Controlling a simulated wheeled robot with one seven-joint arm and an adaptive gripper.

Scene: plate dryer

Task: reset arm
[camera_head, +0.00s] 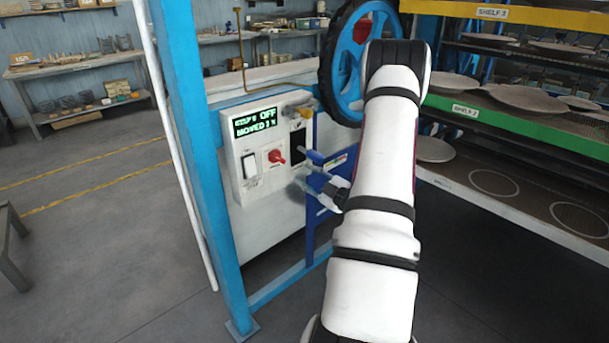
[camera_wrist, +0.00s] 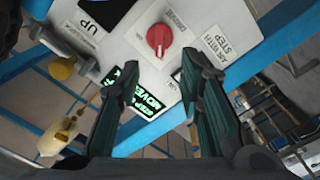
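My gripper (camera_head: 312,178) is in front of the white control panel (camera_head: 238,135) in the head view, partly hidden by my white arm. In the wrist view, the two fingers of my gripper (camera_wrist: 155,82) stand apart with nothing between them, and the panel (camera_wrist: 130,38) lies beyond them. The fingers appear apart from the red knob.
A blue post (camera_head: 196,140) stands left of the panel. A blue wheel (camera_head: 362,50) with a dark rim is above right. A rack with plates (camera_head: 530,98) on shelves is on the right, close to my arm. Open floor (camera_head: 110,230) lies to the left.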

